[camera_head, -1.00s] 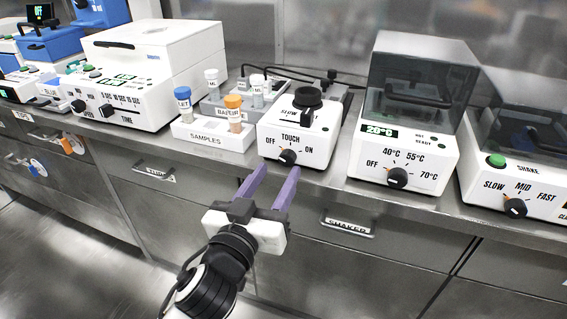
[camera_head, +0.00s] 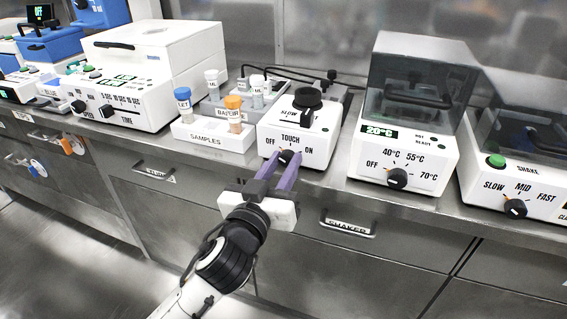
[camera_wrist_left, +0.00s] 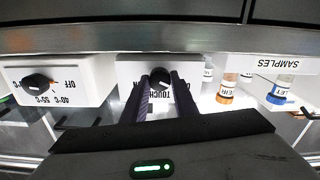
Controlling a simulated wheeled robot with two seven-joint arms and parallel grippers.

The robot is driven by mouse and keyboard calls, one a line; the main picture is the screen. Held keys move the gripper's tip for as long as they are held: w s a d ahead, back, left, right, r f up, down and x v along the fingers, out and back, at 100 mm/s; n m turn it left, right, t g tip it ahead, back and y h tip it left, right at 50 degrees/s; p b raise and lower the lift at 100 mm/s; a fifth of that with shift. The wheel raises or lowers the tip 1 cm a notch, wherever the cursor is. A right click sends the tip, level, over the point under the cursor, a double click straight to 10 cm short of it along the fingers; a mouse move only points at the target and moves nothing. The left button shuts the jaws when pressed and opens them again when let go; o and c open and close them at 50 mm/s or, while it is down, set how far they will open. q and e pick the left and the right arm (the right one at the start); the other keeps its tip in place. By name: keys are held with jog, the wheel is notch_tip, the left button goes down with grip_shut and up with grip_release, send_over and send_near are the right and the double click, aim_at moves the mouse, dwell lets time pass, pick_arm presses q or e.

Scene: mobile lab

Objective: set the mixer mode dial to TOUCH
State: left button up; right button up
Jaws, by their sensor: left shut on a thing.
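The mixer (camera_head: 313,122) is a small white box with a black cup on top, standing near the counter's front edge. Its front carries the words OFF, TOUCH and ON around a black mode dial (camera_head: 286,157). My left gripper (camera_head: 284,164) reaches up to this front from below, its purple fingers shut on the dial. In the left wrist view the dial (camera_wrist_left: 159,76) sits between the two fingertips, with the picture upside down. The fingers partly hide the dial, and I cannot tell for sure where its pointer stands. My right gripper is not in view.
A white SAMPLES rack (camera_head: 212,137) with capped tubes stands just left of the mixer. A heater (camera_head: 407,150) with its own dial is to the right, then a shaker (camera_head: 520,185). Drawers with handles (camera_head: 348,224) lie below the counter edge.

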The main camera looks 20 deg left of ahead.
pick_arm(q)
jog(key=shift+m, duration=0.3)
jog(key=m+p, duration=0.2)
jog(key=m, duration=0.1)
jog(key=shift+r+p, duration=0.15)
jog(key=shift+p, duration=0.2)
jog(key=m+p, duration=0.1)
jog(key=m, duration=0.2)
jog(key=shift+d+m+p, duration=0.1)
jog(key=shift+m+p, duration=0.6)
jog(key=shift+m, duration=0.3)
jog(key=m+p, duration=0.1)
jog(key=m, duration=0.3)
jog(key=shift+p, duration=0.3)
jog(key=o, duration=1.1)
jog(key=shift+c, duration=0.2)
jog(key=shift+f, duration=0.2)
